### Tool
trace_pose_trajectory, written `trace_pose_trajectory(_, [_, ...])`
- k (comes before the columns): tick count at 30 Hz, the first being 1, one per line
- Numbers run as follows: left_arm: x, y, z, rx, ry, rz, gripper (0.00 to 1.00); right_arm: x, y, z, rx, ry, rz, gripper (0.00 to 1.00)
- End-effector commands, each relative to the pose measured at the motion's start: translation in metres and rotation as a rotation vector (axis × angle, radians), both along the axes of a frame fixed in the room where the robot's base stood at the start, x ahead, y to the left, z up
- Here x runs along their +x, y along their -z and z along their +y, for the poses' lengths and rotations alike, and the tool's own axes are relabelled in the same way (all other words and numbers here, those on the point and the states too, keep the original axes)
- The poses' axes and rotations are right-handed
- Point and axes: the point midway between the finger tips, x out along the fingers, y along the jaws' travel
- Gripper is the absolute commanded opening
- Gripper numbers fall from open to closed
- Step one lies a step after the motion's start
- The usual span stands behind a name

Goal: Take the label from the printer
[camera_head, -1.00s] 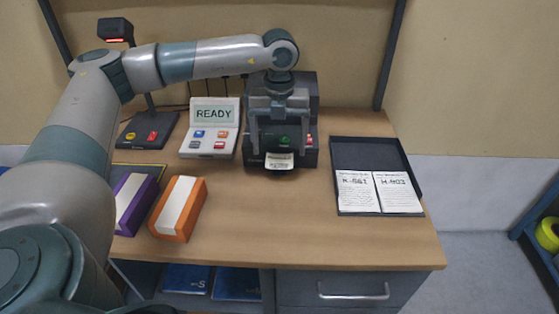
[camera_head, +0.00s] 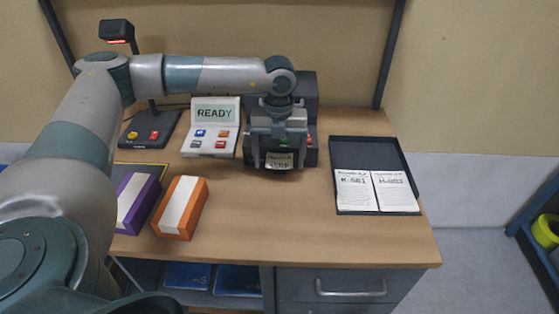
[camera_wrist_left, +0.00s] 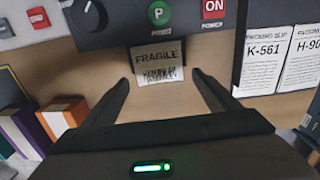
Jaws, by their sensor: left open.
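The label (camera_head: 279,161) hangs from the front of the dark printer (camera_head: 309,92). In the left wrist view the label (camera_wrist_left: 158,64) reads FRAGILE, with small print below. Above it the printer front (camera_wrist_left: 127,24) carries a knob, a green P button and a red ON switch. My left gripper (camera_head: 278,165) is in front of the printer, pointing down at the label. In the left wrist view my left gripper (camera_wrist_left: 172,88) is open, one finger to each side of the label, and the label looks untouched between them. My right gripper is not in view.
A READY panel (camera_head: 214,112) and a scanner stand (camera_head: 150,130) are left of the printer. An orange box (camera_head: 190,226) and a purple box (camera_head: 140,215) lie at the front left. A black tray (camera_head: 362,150) with two packing slips is at right. The middle front table is clear.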

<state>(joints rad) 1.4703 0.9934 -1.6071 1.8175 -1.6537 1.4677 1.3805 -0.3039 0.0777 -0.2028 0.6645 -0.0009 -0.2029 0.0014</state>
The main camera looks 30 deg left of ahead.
Motion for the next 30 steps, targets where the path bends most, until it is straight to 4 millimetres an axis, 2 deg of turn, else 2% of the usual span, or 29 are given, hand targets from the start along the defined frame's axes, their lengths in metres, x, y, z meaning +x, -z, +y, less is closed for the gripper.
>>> trace_pose_trajectory(30, [0.0001,0.0051,0.0002,0.000,0.000,0.000,0.81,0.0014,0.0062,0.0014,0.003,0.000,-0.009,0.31])
